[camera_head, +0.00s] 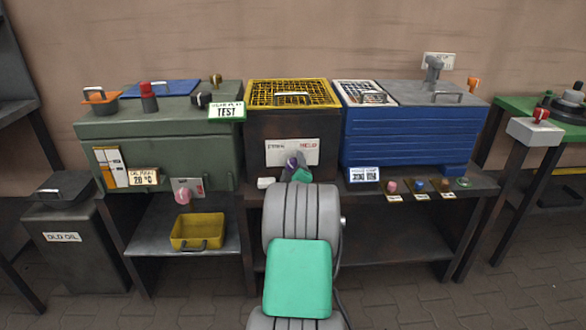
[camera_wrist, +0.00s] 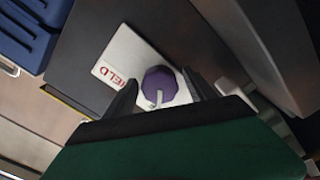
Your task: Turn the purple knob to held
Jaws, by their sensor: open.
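The purple knob (camera_wrist: 158,82) sits on a white plate (camera_wrist: 122,62) in the wrist view. Red letters, partly covered by a finger but reading like HELD, are on the plate left of it. The knob's pale pointer mark points toward the bottom of that view. My gripper (camera_wrist: 159,77) is open, with one dark finger on each side of the knob; I cannot tell whether they touch it. In the head view the knob (camera_head: 291,163) is mostly hidden behind my gripper (camera_head: 299,172). The plate (camera_head: 292,150) there carries dark text left and red text right.
The plate is on a dark box with a yellow grid top (camera_head: 292,92). A green cabinet (camera_head: 155,150) stands left and a blue ribbed box (camera_head: 400,138) right. Several small knobs line the bench's front right. A white block (camera_head: 265,183) lies just left of my gripper.

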